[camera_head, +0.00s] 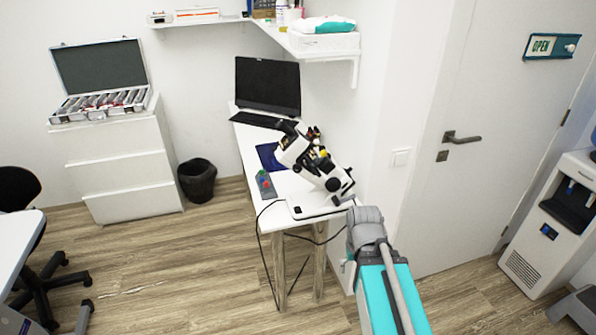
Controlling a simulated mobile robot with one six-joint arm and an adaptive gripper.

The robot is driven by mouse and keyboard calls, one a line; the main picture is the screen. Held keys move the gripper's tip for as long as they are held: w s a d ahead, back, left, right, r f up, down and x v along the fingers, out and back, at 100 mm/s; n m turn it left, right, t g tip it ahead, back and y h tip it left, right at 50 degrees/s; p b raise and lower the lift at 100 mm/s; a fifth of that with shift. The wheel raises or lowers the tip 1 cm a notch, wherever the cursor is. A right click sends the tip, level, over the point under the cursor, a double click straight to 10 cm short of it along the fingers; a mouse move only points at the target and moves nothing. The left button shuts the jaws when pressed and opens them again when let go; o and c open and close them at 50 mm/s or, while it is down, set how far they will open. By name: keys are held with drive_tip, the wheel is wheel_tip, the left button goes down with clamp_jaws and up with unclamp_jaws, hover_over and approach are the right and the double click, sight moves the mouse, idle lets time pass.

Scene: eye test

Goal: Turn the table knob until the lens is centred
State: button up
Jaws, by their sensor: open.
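A white optical instrument (312,160) with black knobs and small yellow parts stands tilted on a white base at the near end of a narrow white desk (257,150). A dark round knob (333,184) shows on its lower side. I cannot tell which knob is the table knob, nor make out the lens or whether it is centred. My teal and grey arm (388,285) rises from the bottom right, and its grey joint shows just right of the desk's near end.
A black laptop (267,84) stands at the desk's far end. A small grey remote-like object (266,184) lies left of the instrument. Cables hang off the near edge. A black bin (197,181) and white drawers (122,170) stand left. Floor between the desk and left chair is clear.

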drive_tip(key=w+f+n+t+h+b, duration=0.25)
drive_tip(key=w+h+b, duration=0.2)
drive_tip(key=w, duration=0.35)
drive_tip(key=n+t+h+b, duration=0.5)
drive_tip(key=n+t+b, duration=0.5)
drive_tip(key=t, duration=0.4)
approach(297, 171)
drive_tip(key=p+v, duration=0.1)
drive_tip(key=v, duration=0.2)
drive_tip(key=shift+s+r+n, duration=0.1)
drive_tip(key=shift+r+n, duration=0.05)
drive_tip(key=shift+n, duration=0.2)
drive_tip(key=p+x, duration=0.1)
drive_tip(key=x, duration=1.2)
drive_tip(key=shift+w+d, duration=0.15)
drive_tip(key=shift+w, duration=0.25)
